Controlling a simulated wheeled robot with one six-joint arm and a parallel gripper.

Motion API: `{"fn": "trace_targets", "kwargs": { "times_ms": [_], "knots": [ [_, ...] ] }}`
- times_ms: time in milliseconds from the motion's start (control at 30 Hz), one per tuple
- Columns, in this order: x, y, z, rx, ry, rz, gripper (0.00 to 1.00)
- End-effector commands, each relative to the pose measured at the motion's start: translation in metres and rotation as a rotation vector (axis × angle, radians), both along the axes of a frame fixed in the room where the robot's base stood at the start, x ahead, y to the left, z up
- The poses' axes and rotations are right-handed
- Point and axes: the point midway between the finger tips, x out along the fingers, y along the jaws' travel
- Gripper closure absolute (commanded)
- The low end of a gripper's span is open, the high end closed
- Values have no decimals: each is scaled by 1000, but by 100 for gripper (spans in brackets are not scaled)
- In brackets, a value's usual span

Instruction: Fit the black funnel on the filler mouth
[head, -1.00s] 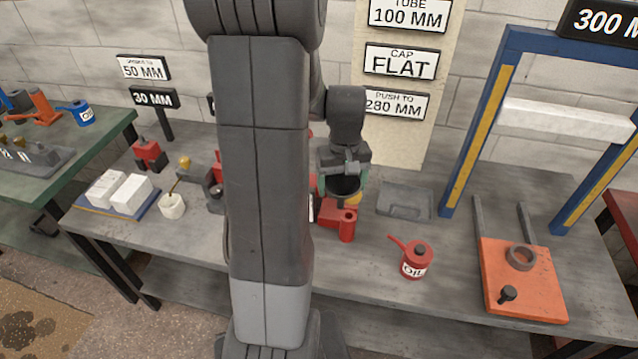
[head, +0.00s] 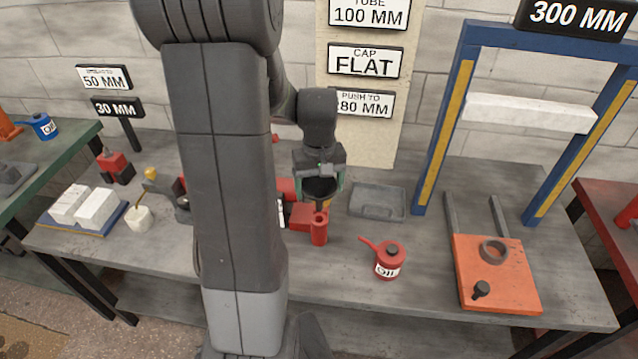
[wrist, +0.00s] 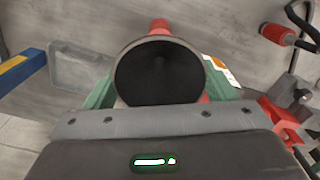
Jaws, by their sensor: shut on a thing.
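My gripper (head: 319,176) is shut on the black funnel (head: 320,189). In the wrist view the funnel (wrist: 157,72) sits between the green fingers, its wide round mouth facing the camera. Its lower end is hidden. In the head view the funnel is over or just behind a red block with an upright red tube (head: 319,229). Part of a red cylinder (wrist: 160,27) shows beyond the funnel's rim in the wrist view. I cannot tell which red part is the filler mouth, or whether the funnel touches it.
A red oil can (head: 390,260) stands to the right on the grey bench (head: 345,275). A grey tray (head: 378,202) lies behind it. An orange plate (head: 510,285) with a ring and the blue press frame (head: 440,130) are farther right. My arm hides part of the bench.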

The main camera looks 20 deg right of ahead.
Motion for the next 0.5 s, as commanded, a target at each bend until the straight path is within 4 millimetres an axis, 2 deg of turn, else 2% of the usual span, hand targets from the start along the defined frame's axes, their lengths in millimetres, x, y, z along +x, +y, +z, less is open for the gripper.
{"fn": "trace_targets", "kwargs": {
  "times_ms": [33,200,500],
  "knots": [
    [0,0,-9,0,1,0,44],
    [0,0,-26,0,1,0,44],
    [0,0,-40,0,1,0,44]
  ]
}}
